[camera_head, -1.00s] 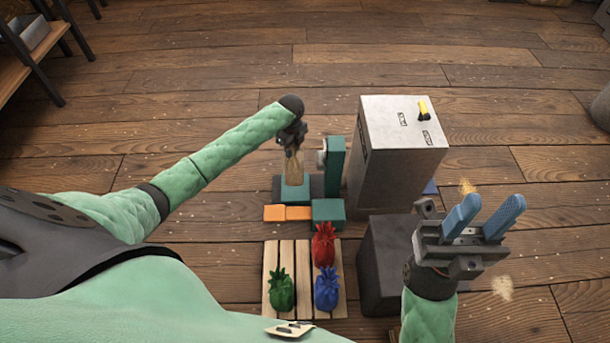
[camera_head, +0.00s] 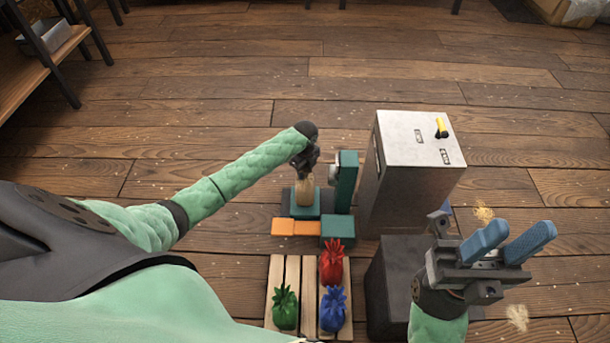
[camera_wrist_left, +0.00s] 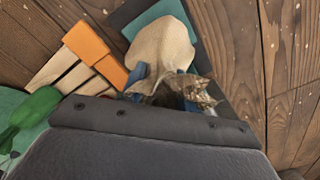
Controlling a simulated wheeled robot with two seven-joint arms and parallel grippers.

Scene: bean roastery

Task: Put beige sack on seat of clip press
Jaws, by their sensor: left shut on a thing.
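My left gripper (camera_head: 305,168) is shut on the neck of the beige sack (camera_head: 304,190). The sack hangs upright over the teal seat (camera_head: 299,212) of the clip press (camera_head: 346,182); I cannot tell whether its bottom touches the seat. In the left wrist view the sack (camera_wrist_left: 162,45) bulges beyond the blue fingers (camera_wrist_left: 160,80), its gathered neck between them. The teal seat (camera_wrist_left: 148,16) shows behind it there. My right gripper (camera_head: 508,245) is open and empty at the right, its blue fingers apart.
A slatted pallet (camera_head: 308,290) in front holds a red sack (camera_head: 332,263), a green sack (camera_head: 285,308) and a blue sack (camera_head: 332,310). Orange blocks (camera_head: 296,227) lie before the press. A tall grey cabinet (camera_head: 415,150) stands right of it, a dark box (camera_head: 395,285) nearer.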

